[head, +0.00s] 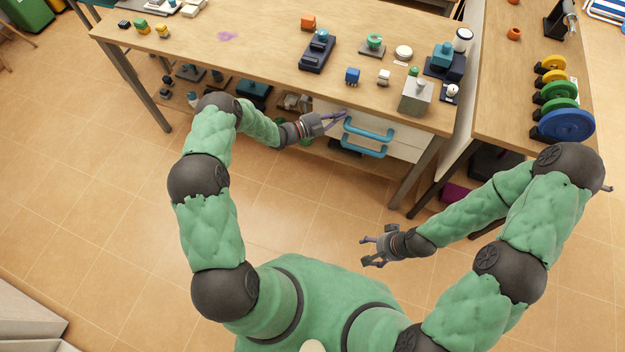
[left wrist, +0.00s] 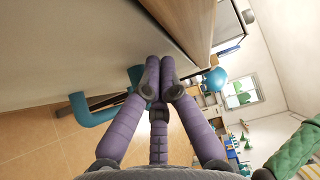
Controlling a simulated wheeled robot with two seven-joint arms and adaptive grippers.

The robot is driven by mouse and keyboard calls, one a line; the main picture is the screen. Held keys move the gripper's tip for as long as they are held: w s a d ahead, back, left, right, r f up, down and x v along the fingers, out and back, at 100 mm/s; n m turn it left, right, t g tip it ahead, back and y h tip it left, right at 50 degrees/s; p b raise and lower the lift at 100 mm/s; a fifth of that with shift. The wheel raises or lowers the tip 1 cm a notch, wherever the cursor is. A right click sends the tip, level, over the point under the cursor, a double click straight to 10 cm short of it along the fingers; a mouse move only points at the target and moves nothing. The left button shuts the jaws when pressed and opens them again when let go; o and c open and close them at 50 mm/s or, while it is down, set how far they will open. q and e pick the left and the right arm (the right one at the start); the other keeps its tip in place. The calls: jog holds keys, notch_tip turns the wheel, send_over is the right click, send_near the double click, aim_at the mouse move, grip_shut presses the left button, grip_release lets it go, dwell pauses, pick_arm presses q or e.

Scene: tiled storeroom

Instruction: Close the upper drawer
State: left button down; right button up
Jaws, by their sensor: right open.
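The white drawer unit sits under the workbench. Its upper drawer (head: 404,133) has a teal handle (head: 368,131), and a second teal handle (head: 362,149) shows just below. From this angle I cannot tell how far the upper drawer stands out. My left gripper (head: 342,119) is at the left part of the drawer front, beside the upper handle. In the left wrist view its purple fingers (left wrist: 158,88) are drawn together, with nothing seen between them, close against a pale flat face; a teal handle (left wrist: 98,112) shows to their left. My right gripper (head: 366,250) is open and empty above the floor.
The wooden workbench (head: 265,50) carries several small objects, including a grey block (head: 416,96) near its front edge above the drawers. A side table at right holds coloured discs (head: 565,125). Bench legs (head: 150,105) stand at the left. The tiled floor in front is clear.

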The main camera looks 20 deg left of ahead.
pick_arm(q)
jog(key=shift+s+p, duration=0.35)
jog(key=shift+s, duration=0.05)
jog(key=s+d+p+v, duration=0.1)
jog(key=p+v, duration=0.2)
jog(key=v, duration=0.9)
jog(key=shift+s+d+p, duration=0.15)
jog(key=shift+s+p, duration=0.15)
jog(key=shift+s, duration=0.1)
